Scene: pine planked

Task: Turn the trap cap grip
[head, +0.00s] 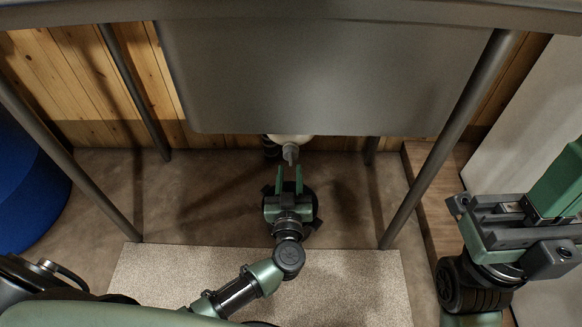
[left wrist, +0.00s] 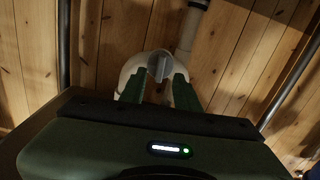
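The trap cap grip (head: 290,153) is a small grey tab on the white trap (head: 293,139) under the sink. In the left wrist view the grip (left wrist: 158,67) is a grey upright wing on the round white trap body (left wrist: 131,68). My left gripper (head: 289,173) is in front of the grip, with its two green fingers apart. In the left wrist view the fingertips of the left gripper (left wrist: 160,84) frame the grip left and right, and I see no contact.
The grey sink basin (head: 320,75) hangs above, on metal legs (head: 445,140) at both sides. A pale mat (head: 345,285) lies on the floor in front. A blue rounded container (head: 25,190) stands at the left. A planked wall (left wrist: 105,45) is behind the trap.

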